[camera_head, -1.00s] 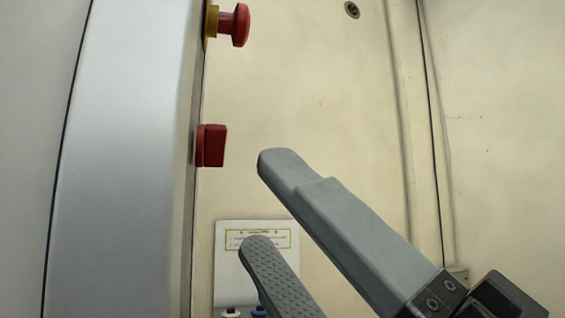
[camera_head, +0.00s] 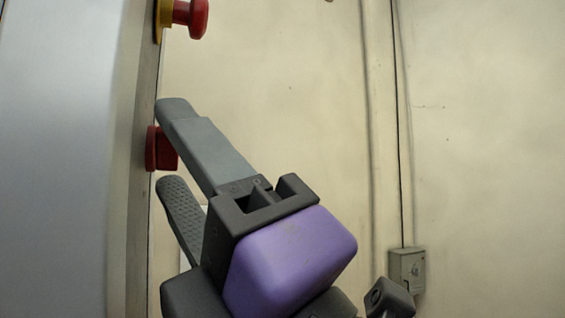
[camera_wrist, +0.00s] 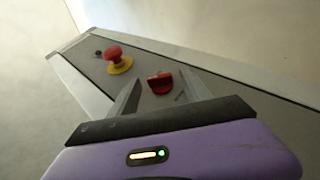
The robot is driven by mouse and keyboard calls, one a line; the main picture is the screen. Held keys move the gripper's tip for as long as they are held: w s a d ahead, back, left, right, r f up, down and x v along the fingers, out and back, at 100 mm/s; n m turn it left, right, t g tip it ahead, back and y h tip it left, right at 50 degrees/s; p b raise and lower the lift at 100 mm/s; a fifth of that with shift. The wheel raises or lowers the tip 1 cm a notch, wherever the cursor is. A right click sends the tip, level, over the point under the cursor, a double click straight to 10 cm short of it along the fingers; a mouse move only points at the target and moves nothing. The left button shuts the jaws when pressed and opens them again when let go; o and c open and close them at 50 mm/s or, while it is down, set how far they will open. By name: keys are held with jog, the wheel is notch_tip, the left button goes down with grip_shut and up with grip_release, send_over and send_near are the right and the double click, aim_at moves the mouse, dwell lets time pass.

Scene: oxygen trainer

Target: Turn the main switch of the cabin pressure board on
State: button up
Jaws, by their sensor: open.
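The main switch, a red rotary knob (camera_head: 160,148), sticks out from the side face of the tall grey cabinet at the left of the head view. It also shows in the wrist view as a red knob (camera_wrist: 161,83) on the grey panel. My gripper (camera_head: 172,143) is open, its two grey fingers pointing at the knob. In the head view one finger is above the knob and the other below it. In the wrist view the knob appears between the fingertips (camera_wrist: 160,88). I cannot tell whether either finger touches it.
A red mushroom button on a yellow collar (camera_head: 184,16) is above the knob on the same face, and shows in the wrist view (camera_wrist: 116,58). A grey box (camera_head: 407,268) is on the cream wall at right. The wall beside the cabinet is otherwise mostly bare.

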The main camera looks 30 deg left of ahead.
jog(key=shift+c, duration=0.3)
grip_shut()
jog(key=shift+r+p, duration=0.15)
jog(key=shift+p, duration=0.2)
jog(key=shift+r+m+g+h+p, duration=0.5)
jog(key=shift+m+h+p, duration=0.9)
jog(key=shift+h+p, duration=2.1)
jog(key=shift+r+m+g+h+p, duration=0.45)
jog(key=shift+m+h+p, duration=1.2)
jog(key=shift+p, duration=3.6)
jog(key=shift+r+m+g+h+p, duration=0.5)
jog(key=shift+m+h+p, duration=0.65)
jog(key=shift+h+p, duration=2.45)
jog(key=shift+f+y+p, duration=0.1)
jog(key=shift+y+p, duration=0.45)
jog(key=shift+p, duration=0.2)
